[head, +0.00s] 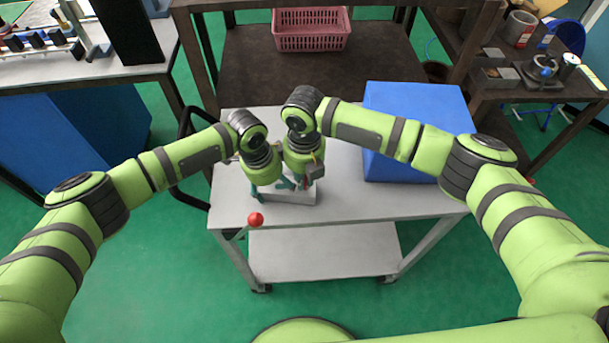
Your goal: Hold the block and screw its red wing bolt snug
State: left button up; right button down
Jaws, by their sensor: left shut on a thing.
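A pale grey block-like piece (285,198) sits on the top of a white cart, mostly covered by my two wrists and hands. My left gripper (286,184) is low over it, shut on what appears to be the block; its fingertips are partly hidden. My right gripper (311,178) is close beside the left one, over the right part of the piece. Whether its fingers are open or shut does not show. The red wing bolt cannot be made out clearly behind the hands.
A large blue box (416,112) stands on the cart (385,205) to the right, near my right forearm. A dark table with a pink basket (311,30) is behind. The cart's front right is clear. Cluttered benches stand at far left and right.

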aim_at(306, 178)
jog(key=shift+m, duration=0.3)
jog(key=m, duration=0.6)
jog(key=shift+w, duration=0.2)
jog(key=m, duration=0.6)
jog(key=shift+w+d+m, duration=0.15)
jog(key=shift+w+m, duration=0.05)
jog(key=shift+m, duration=0.2)
dwell(0.3)
jog(key=c, duration=1.5)
grip_release()
notch_tip(306, 178, up, 12)
jog(key=shift+s+r, duration=0.1)
jog(key=shift+s, duration=0.05)
